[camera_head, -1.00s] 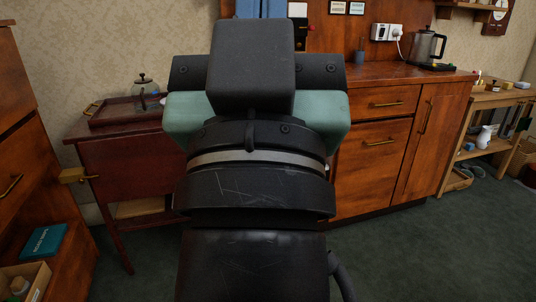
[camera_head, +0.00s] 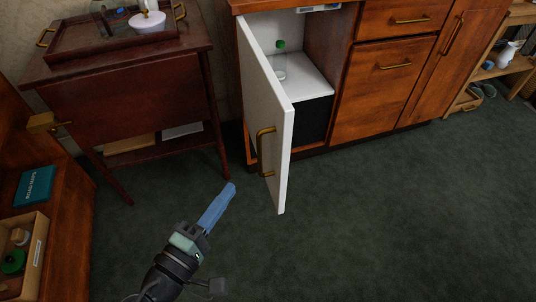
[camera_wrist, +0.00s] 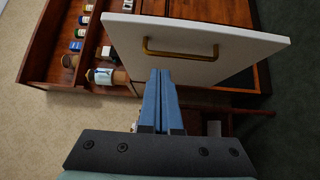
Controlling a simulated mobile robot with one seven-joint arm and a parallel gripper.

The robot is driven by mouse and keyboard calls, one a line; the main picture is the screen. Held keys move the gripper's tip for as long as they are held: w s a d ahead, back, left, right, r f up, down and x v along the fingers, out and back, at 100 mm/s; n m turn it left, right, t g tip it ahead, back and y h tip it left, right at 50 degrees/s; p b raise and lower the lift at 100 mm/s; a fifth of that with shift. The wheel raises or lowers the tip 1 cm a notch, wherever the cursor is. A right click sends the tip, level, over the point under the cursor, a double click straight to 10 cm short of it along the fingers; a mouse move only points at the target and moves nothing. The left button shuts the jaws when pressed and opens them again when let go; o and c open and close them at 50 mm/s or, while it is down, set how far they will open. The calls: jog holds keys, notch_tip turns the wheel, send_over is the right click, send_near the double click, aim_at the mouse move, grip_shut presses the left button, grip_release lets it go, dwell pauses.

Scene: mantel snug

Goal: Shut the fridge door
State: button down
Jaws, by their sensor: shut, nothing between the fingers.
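The white fridge door (camera_head: 266,112) stands open, swung out from a fridge (camera_head: 301,62) built into the wooden cabinet. It has a brass handle (camera_head: 265,152) near its free edge. In the wrist view the door (camera_wrist: 200,48) and its handle (camera_wrist: 181,52) lie just beyond my fingertips. My gripper (camera_head: 229,188) has blue fingers and is low over the carpet, to the left of the door in the head view. In the wrist view its two fingers (camera_wrist: 160,75) are together and empty. I see no contact with the door. A green-capped clear bottle (camera_head: 280,66) stands inside the fridge.
A dark red side table (camera_head: 130,90) with a tray (camera_head: 75,48) on top stands left of the fridge. A wooden unit (camera_head: 60,225) with a box (camera_head: 22,262) is at the far left. Open green carpet (camera_head: 390,220) lies to the right.

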jog(key=b, duration=0.2)
send_near(278, 144)
jog(key=w+a, duration=0.1)
jog(key=w, duration=0.3)
jog(key=shift+w+d+f, duration=0.1)
jog(key=shift+w+d, duration=0.1)
jog(key=shift+d, duration=0.4)
jog(key=shift+w+d+f, duration=0.1)
jog(key=shift+w+d, duration=0.15)
jog(key=shift+d, duration=0.35)
jog(key=shift+w+d+f, duration=0.1)
jog(key=shift+w+d, duration=0.1)
jog(key=shift+d, duration=0.4)
